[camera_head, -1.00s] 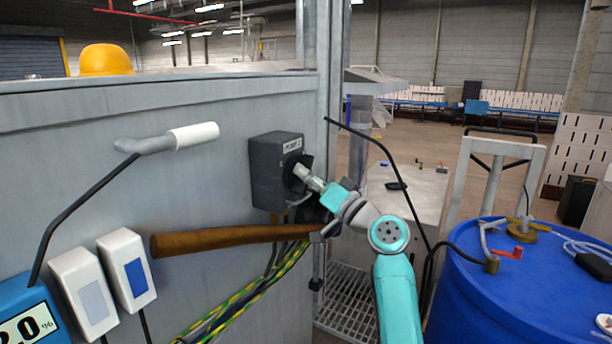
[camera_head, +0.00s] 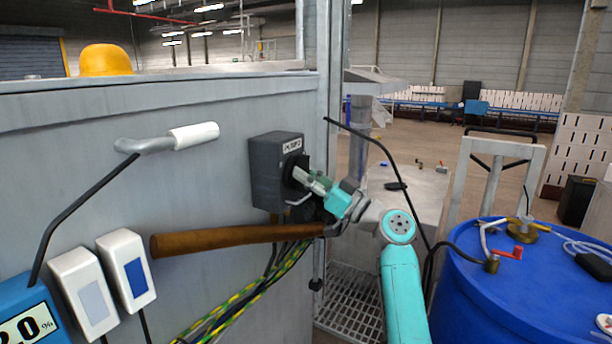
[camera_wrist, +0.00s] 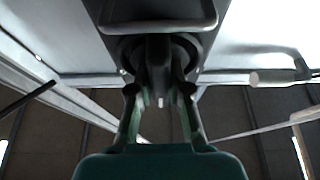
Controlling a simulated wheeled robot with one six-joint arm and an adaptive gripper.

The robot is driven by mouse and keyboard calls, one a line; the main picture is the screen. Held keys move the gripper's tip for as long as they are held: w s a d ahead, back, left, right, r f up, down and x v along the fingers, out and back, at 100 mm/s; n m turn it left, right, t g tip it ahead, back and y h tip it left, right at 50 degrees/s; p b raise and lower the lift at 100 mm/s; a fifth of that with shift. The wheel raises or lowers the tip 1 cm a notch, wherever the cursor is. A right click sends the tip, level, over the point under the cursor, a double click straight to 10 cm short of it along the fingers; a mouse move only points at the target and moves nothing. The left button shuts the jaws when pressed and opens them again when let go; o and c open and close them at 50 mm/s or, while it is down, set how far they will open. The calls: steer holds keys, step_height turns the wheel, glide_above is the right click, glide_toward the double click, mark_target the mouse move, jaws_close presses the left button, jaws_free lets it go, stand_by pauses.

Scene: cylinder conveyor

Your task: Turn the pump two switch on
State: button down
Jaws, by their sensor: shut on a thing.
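The pump switch box (camera_head: 268,176) is a dark grey box on the side of the metal cabinet, with a small white label that seems to read PUMP 2. My gripper (camera_head: 302,178) is at the front face of the box, on its rotary switch. In the wrist view my gripper (camera_wrist: 160,98) has a finger on each side of the dark switch knob (camera_wrist: 158,70) and is shut on it. The round base of the knob shows behind the fingertips. In the head view the gripper hides most of the knob, so its setting is hard to tell.
A wooden handle (camera_head: 215,240) sticks out just below the box, with green-yellow cables under it. A grey lever with a white grip (camera_head: 194,136) is at left. A blue barrel (camera_head: 465,285) stands at right, near my arm.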

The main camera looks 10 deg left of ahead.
steer(key=shift+f, duration=0.1)
steer(key=c, duration=1.1)
jaws_free()
steer(key=v, duration=1.2)
steer(key=shift+f, duration=0.1)
